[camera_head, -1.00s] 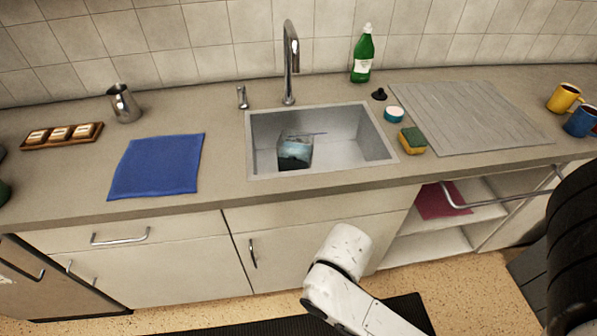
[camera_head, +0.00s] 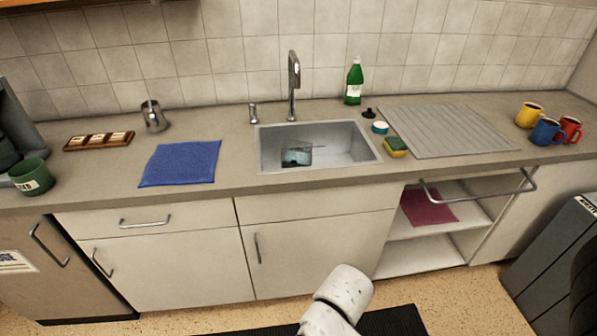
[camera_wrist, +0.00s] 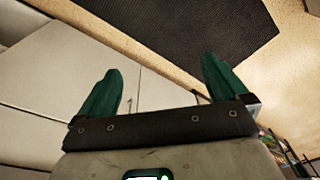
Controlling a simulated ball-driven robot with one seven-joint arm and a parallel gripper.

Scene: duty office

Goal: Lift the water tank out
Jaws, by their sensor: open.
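The water tank (camera_head: 297,156) is a clear, dark-tinted box in the left part of the steel sink (camera_head: 340,150), below the counter level. A thin bar shows at its top right. My gripper (camera_wrist: 162,85) shows in the wrist view with two green fingers spread wide and nothing between them. It faces the cabinet fronts and floor, away from the sink. In the head view my white arm is low in front of the cabinets, and the gripper itself is out of that view.
A tap (camera_head: 293,85) stands behind the sink. A blue cloth (camera_head: 180,163) lies left of it. A sponge (camera_head: 396,147), a green bottle (camera_head: 354,82) and a ribbed drainboard (camera_head: 445,132) are on the right. A rail (camera_head: 480,193) juts from the open shelves. A dark mat (camera_head: 395,322) lies on the floor.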

